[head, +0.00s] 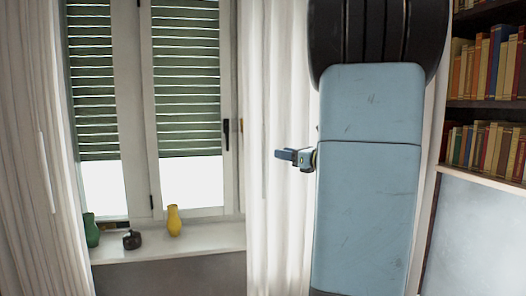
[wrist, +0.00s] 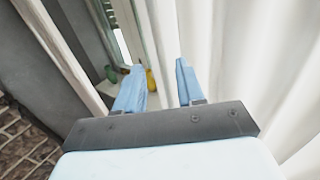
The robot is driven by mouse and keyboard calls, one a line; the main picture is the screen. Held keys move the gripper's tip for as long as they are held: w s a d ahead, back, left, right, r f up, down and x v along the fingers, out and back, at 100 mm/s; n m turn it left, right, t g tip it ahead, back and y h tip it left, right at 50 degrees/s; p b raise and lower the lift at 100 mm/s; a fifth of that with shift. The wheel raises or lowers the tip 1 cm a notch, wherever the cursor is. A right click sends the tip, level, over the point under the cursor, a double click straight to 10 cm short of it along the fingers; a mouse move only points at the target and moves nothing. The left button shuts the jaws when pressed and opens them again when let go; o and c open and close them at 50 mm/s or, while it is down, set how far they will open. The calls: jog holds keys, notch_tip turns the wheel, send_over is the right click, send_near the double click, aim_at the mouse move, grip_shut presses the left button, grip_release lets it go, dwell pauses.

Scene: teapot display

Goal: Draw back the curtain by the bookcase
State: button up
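The white curtain by the bookcase (head: 280,90) hangs in long folds at the right side of the window, partly hidden behind my arm. In the wrist view this curtain (wrist: 235,50) fills the right side, and its edge runs down behind the gap between the fingers. My gripper (head: 292,160) is in front of the curtain at about mid-height. In the wrist view my gripper (wrist: 159,68) has its two blue fingers apart, with no cloth clearly pinched between them. Whether a finger touches the curtain I cannot tell.
The bookcase (head: 488,105) stands at the far right. Another white curtain (head: 35,150) hangs at the left. The window sill (head: 205,240) holds a yellow vase (head: 174,220), a green vase (head: 91,230) and a small dark pot (head: 132,240). Green shutters (head: 187,75) show through the window.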

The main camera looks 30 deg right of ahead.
aim_at(263, 150)
jog(key=x, duration=1)
grip_shut()
jog(key=shift+f, duration=0.1)
dwell(0.3)
